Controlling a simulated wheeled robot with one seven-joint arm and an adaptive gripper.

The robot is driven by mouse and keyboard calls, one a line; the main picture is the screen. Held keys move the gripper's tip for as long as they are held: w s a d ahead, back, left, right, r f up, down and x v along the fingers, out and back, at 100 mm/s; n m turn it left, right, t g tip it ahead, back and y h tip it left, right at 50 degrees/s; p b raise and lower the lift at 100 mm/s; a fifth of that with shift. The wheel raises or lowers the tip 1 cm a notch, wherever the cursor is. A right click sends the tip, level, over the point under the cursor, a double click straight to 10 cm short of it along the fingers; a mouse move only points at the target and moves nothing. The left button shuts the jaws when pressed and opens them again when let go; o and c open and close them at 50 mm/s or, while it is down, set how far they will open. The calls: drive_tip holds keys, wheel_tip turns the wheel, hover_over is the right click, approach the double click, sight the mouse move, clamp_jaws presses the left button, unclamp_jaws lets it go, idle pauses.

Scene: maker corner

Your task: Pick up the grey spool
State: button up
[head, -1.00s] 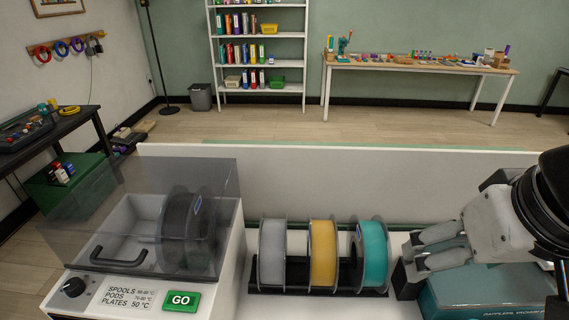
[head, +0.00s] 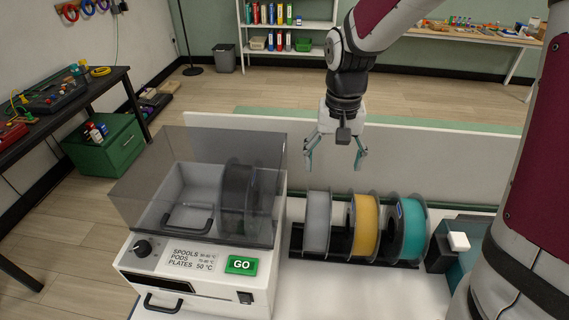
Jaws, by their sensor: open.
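The grey spool (head: 318,222) stands upright at the left end of a black rack (head: 341,241) on the white bench. A yellow spool (head: 364,226) and a teal spool (head: 411,229) stand to its right in the same rack. My gripper (head: 336,161) points down with its fingers spread wide and nothing between them. It is above and slightly behind the grey spool, apart from it.
Left of the rack is a dryer box (head: 192,250) with a clear lid, a dark spool (head: 240,196) inside and a green GO button (head: 241,265). A low white panel (head: 450,160) runs behind the bench. A teal box (head: 462,268) lies right of the rack.

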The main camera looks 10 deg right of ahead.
sight(319, 197)
drive_tip(key=f, duration=0.6)
drive_tip(key=w+a+f, duration=0.1)
drive_tip(key=f, duration=0.2)
drive_tip(key=shift+f, duration=0.25)
drive_tip(key=shift+w+a+f+p, duration=0.15)
drive_tip(key=shift+f+p, duration=0.1)
drive_tip(key=shift+f, duration=1.1)
drive_tip(key=shift+w+a+f+p, duration=0.1)
drive_tip(key=shift+f+p, duration=0.15)
drive_tip(key=shift+f, duration=1.05)
clamp_jaws()
